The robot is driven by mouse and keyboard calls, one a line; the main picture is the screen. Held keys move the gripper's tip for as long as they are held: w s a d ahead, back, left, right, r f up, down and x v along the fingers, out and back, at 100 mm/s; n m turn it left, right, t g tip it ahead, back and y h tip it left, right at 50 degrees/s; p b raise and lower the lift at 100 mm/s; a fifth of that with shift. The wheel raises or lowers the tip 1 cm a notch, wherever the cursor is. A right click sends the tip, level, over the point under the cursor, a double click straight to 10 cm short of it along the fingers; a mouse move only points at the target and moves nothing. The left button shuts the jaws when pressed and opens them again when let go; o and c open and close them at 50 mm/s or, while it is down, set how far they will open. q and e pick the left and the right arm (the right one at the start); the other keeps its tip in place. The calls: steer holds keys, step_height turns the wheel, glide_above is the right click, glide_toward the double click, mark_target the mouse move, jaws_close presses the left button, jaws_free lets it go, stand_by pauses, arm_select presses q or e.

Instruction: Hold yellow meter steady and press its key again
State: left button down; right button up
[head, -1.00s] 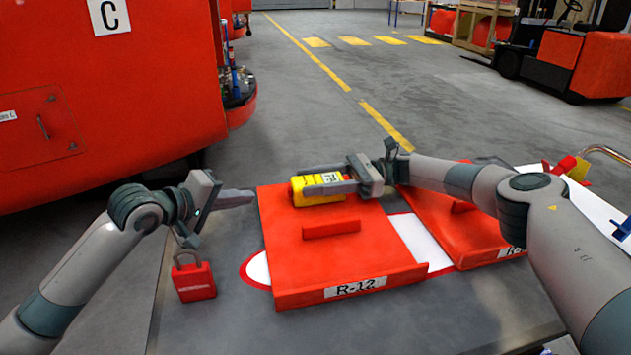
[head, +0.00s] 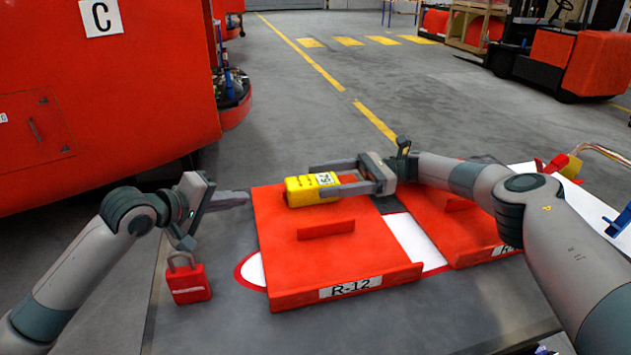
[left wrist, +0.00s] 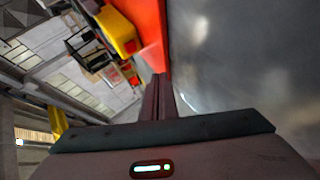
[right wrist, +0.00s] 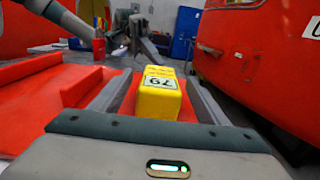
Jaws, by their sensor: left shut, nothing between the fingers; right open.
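The yellow meter (head: 299,192) lies at the back left of the red R-12 panel (head: 290,258). Its end label reads 79 in the right wrist view (right wrist: 158,100). My right gripper (head: 314,179) is open, with its fingers on either side of the meter's right end and a gap before the palm. My left gripper (head: 248,196) is shut and empty, its tip just left of the panel and apart from the meter. The meter also shows in the left wrist view (left wrist: 117,32), above and left of the shut fingers (left wrist: 163,95).
A red padlock (head: 189,283) stands on the grey table (head: 215,325) below my left gripper. A second red panel (head: 455,225) lies to the right, partly behind my right arm. A raised red bar (head: 326,229) crosses the R-12 panel. A large red train body (head: 110,130) stands behind left.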

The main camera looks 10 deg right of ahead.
steer(key=shift+w+d+f, duration=0.1)
steer(key=shift+w+d, duration=0.1)
steer(key=shift+d, duration=1.6)
